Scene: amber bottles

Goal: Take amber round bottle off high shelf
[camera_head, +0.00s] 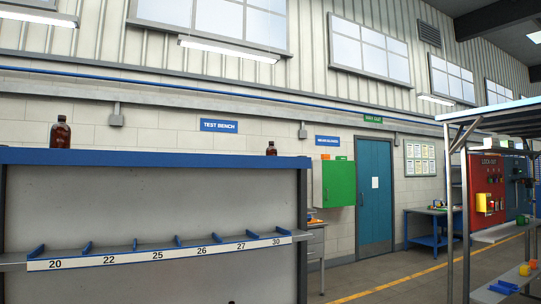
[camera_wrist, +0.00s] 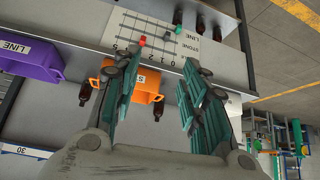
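Two amber bottles with dark caps stand upright on the blue top of the shelf unit (camera_head: 150,157) in the head view. One bottle (camera_head: 60,134) is at the left, and the other bottle (camera_head: 271,149), smaller in the picture, is near the right end. I cannot tell which is the round one. In the wrist view, my gripper (camera_wrist: 160,76) is open, its teal-padded fingers wide apart with nothing held between them. My gripper is out of the head view.
A numbered lower ledge (camera_head: 160,254) with blue dividers runs across the unit. Open floor (camera_head: 400,278) lies to the right, before a metal rack (camera_head: 448,210).

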